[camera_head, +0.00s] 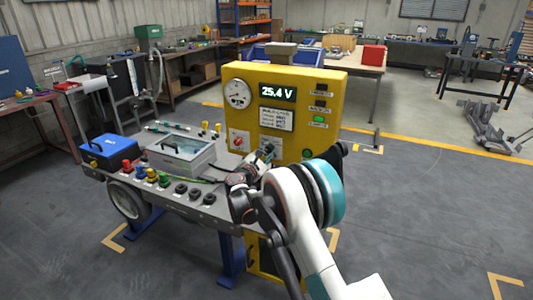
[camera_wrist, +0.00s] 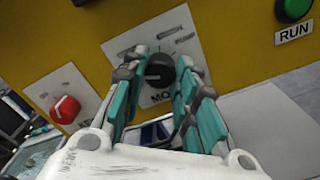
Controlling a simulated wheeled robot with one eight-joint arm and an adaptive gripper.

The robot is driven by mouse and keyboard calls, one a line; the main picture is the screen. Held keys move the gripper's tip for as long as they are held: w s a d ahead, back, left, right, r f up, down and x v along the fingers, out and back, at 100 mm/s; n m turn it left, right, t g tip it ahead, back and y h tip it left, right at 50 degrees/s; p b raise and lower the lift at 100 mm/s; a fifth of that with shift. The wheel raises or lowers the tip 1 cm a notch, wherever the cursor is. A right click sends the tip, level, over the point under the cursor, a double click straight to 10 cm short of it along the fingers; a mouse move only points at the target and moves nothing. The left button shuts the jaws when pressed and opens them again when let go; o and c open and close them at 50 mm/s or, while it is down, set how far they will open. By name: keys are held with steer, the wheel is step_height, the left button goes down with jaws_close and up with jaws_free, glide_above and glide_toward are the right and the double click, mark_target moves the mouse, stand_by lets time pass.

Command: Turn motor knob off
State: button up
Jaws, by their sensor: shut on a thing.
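The motor knob (camera_wrist: 160,69) is a black round knob on a pale label plate on the yellow panel, marked "MO…" below it. My gripper (camera_wrist: 160,80) is around this knob in the wrist view, with its teal-padded fingers closed on its left and right sides. In the head view my gripper (camera_head: 264,157) is at the lower front of the yellow panel (camera_head: 300,85), where my arm hides the knob. The panel's display reads 25.4 V, and a small green lamp beside it is lit.
A red knob (camera_wrist: 65,108) sits left of the motor knob, and a green RUN button (camera_wrist: 295,8) is at the upper right. A clear-lidded grey box (camera_head: 181,150), a blue box (camera_head: 109,150) and several coloured connectors crowd the cart. Open floor lies to the right.

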steer(key=shift+f, duration=0.1)
steer(key=o, duration=1.1)
steer(key=shift+c, duration=0.2)
steer(key=shift+a, duration=0.1)
steer(key=v, duration=1.2)
